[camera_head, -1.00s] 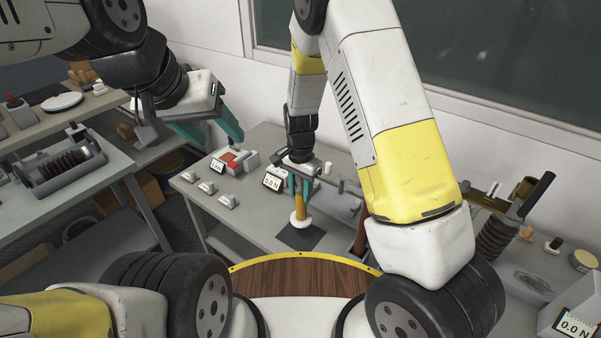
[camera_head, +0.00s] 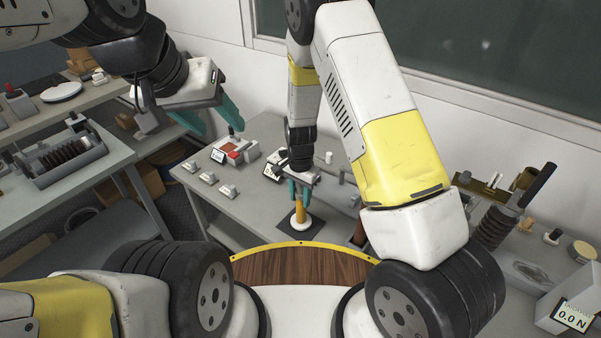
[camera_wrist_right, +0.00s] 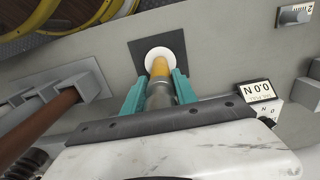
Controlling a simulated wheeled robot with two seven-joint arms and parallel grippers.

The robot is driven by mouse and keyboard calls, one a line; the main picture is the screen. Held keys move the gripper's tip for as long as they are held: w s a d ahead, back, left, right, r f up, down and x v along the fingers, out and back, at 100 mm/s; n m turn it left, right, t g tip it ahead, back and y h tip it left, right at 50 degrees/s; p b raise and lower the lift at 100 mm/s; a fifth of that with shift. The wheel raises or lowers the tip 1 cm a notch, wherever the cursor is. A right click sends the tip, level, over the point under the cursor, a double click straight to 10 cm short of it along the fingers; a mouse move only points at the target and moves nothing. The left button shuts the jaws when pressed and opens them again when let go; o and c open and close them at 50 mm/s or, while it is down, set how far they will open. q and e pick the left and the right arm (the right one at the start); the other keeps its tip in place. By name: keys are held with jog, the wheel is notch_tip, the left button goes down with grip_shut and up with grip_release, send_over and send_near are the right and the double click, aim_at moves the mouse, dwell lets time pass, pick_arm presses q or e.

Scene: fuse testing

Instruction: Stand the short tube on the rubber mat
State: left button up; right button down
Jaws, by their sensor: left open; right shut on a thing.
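The short tube is orange with a white disc-like lower end. In the head view the tube (camera_head: 300,212) is upright over the black rubber mat (camera_head: 287,238). My right gripper (camera_head: 300,192) is shut on its upper part from above. In the right wrist view, the teal fingers (camera_wrist_right: 157,86) hold both sides of the tube (camera_wrist_right: 160,68), and its white end lies over the mat (camera_wrist_right: 122,48). I cannot tell whether that end touches the mat. My left gripper (camera_head: 212,122) is open and empty, raised at the left, apart from the tube.
A brown rod (camera_wrist_right: 48,118) lies in grey holders beside the mat. A force display (camera_wrist_right: 256,91) stands on the other side. Several small grey blocks (camera_head: 208,178) and a red-topped device (camera_head: 236,152) sit on the grey bench to the left.

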jog(key=shift+f, duration=0.55)
dwell(0.5)
jog(key=c, duration=0.9)
grip_release()
jog(key=o, duration=0.5)
jog(key=shift+r, duration=3)
